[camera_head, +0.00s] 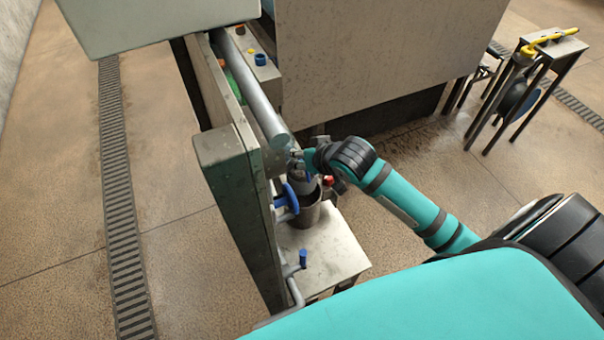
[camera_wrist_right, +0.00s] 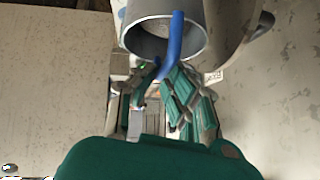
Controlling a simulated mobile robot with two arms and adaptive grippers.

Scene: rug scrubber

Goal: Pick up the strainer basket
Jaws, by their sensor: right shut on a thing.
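The strainer basket (camera_head: 302,184) is a grey cylinder in the head view, standing upright over a dark round pot (camera_head: 308,214). I cannot tell how deep it sits in the pot. In the right wrist view a grey round rim (camera_wrist_right: 197,42) with a blue curved handle (camera_wrist_right: 176,35) appears at the top; it looks like the basket. My right gripper (camera_head: 301,163) is above the basket, beside the end of a long roller. Its fingers (camera_wrist_right: 175,92) are closed around the lower part of the blue handle. My left gripper is out of view.
The long grey roller (camera_head: 260,105) and an upright metal frame (camera_head: 230,190) stand close on the left. A blue valve wheel (camera_head: 287,198) and a blue tap (camera_head: 303,258) are nearby. A small metal table (camera_head: 335,255) is under the pot. Open floor lies to the right.

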